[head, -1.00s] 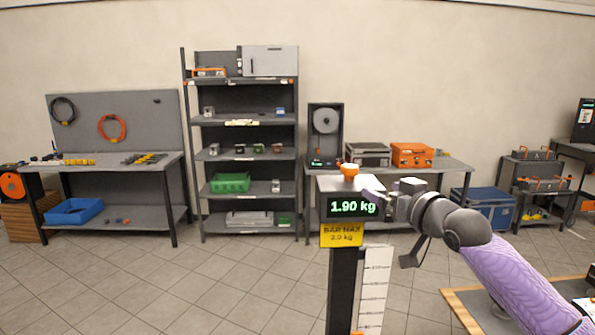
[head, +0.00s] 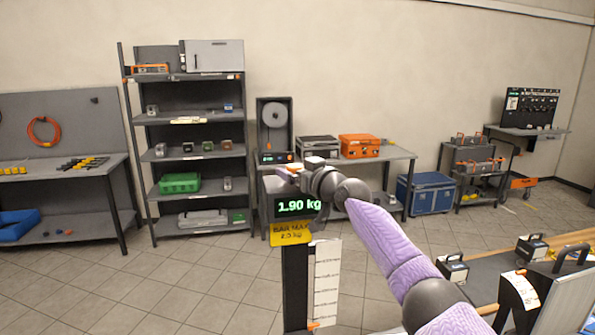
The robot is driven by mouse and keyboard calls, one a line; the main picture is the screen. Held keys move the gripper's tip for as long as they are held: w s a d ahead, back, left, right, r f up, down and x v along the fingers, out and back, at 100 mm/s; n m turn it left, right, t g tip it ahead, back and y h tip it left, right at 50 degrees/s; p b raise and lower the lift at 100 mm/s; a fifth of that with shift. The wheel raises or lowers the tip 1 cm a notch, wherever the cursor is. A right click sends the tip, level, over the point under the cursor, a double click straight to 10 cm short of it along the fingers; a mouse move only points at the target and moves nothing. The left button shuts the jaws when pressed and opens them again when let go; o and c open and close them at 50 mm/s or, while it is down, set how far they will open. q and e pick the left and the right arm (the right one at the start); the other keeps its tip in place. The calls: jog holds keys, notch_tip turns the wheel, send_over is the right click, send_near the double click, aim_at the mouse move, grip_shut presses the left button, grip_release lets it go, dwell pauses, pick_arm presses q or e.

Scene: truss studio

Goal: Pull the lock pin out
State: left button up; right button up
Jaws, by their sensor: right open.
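No lock pin can be made out for certain. A dark post carries a display (head: 297,206) reading 1.90 kg, with a yellow "BAR MAX" sign (head: 290,234) under it. My right gripper (head: 287,174) is at the top of this display and covers part of it. It is open, with no held thing visible. A small orange part (head: 291,166) shows right by the fingers; I cannot tell whether they touch it. Another small orange piece (head: 313,325) is low on the post, beside a white scale strip (head: 326,283). My left gripper is out of view.
A bench (head: 540,262) with dark handled boxes stands at the lower right, near my right arm. Behind are a shelf rack (head: 197,127), a table with an orange case (head: 359,146), and a blue crate (head: 426,195). The tiled floor left of the post is clear.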

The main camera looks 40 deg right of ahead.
grip_shut()
dwell(0.4)
jog(key=shift+r, duration=0.1)
